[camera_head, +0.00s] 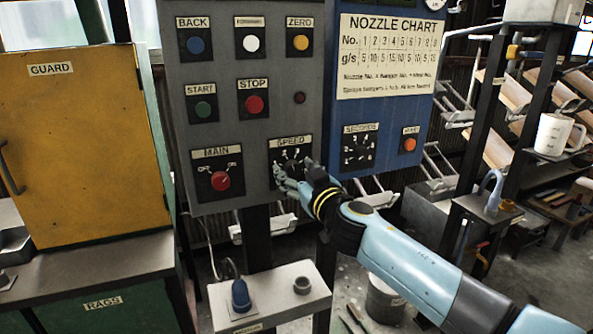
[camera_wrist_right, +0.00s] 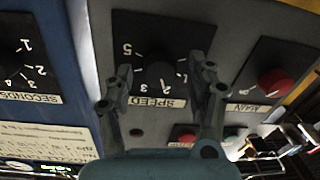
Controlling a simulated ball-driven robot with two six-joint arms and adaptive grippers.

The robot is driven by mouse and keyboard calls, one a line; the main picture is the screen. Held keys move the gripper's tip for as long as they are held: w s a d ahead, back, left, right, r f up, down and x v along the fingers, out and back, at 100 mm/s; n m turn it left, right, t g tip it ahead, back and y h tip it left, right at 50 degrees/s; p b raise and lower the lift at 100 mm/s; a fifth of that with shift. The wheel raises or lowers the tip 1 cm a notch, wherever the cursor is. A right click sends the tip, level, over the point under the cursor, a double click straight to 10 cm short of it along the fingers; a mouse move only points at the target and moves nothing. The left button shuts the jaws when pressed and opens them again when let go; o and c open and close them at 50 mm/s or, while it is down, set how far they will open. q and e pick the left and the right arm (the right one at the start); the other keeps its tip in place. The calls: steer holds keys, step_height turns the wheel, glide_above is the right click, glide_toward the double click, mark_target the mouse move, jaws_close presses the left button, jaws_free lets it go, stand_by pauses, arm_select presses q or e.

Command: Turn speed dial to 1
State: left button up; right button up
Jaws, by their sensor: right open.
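The SPEED dial (camera_head: 291,153) is a black round knob on a black plate with white numbers, low on the grey control panel (camera_head: 225,130). In the right wrist view the dial (camera_wrist_right: 163,60) appears upside down, with its SPEED label (camera_wrist_right: 158,102). My right gripper (camera_head: 295,173) is at the lower part of the dial. In the wrist view its two fingers (camera_wrist_right: 161,66) are apart, one on each side of the dial; I cannot tell whether they touch it. The knob's pointer is too dark to read. My left gripper is not in view.
The red MAIN switch (camera_head: 220,181) is left of the dial, the red STOP button (camera_head: 254,104) above it. A blue panel with a SECONDS dial (camera_head: 359,148) stands close on the right. A grey box with a blue plug (camera_head: 240,294) is below.

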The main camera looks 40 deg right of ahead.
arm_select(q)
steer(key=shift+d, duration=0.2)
arm_select(e)
steer(key=shift+c, duration=0.4)
steer(key=shift+c, duration=1.1)
steer(key=c, duration=0.9)
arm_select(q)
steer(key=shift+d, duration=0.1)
arm_select(e)
steer(key=shift+o, duration=0.2)
steer(key=shift+n, duration=0.3)
steer(key=n, duration=0.3)
steer(key=shift+n, duration=0.3)
arm_select(q)
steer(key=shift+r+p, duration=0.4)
steer(key=shift+p, duration=0.05)
arm_select(e)
steer(key=shift+n+g, duration=0.3)
steer(key=shift+n, duration=1.8)
